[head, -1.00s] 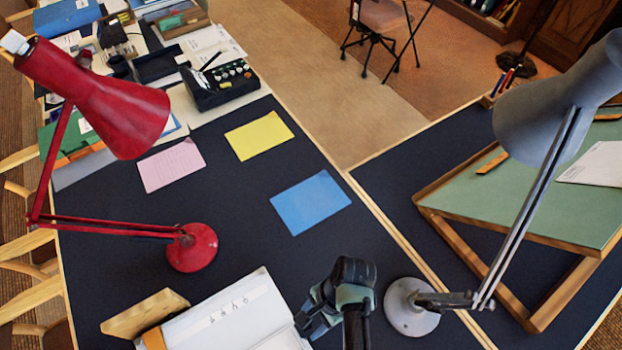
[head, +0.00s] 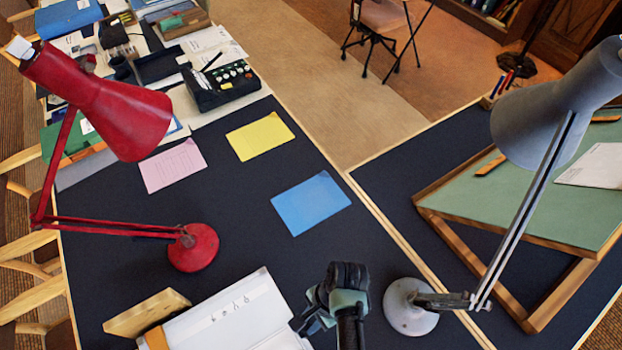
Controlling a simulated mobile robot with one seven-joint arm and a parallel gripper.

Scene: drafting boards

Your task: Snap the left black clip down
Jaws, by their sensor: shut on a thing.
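My gripper (head: 308,322) is low in the head view, at the right edge of a board with white sheets (head: 222,318). Its dark fingers are shut and point down-left toward that edge. A dark piece lies between or beside the fingertips; it seems to be the black clip, but I cannot tell it apart from the fingers. My wrist hides part of this spot. Whether the clip is up or down cannot be seen. No other black clip can be made out. The board's near part is cut off by the picture's bottom edge.
A grey lamp's base (head: 410,306) stands close to the right of my wrist. A red lamp (head: 193,247) stands to the left. A wooden block (head: 147,312) is at the board's left.

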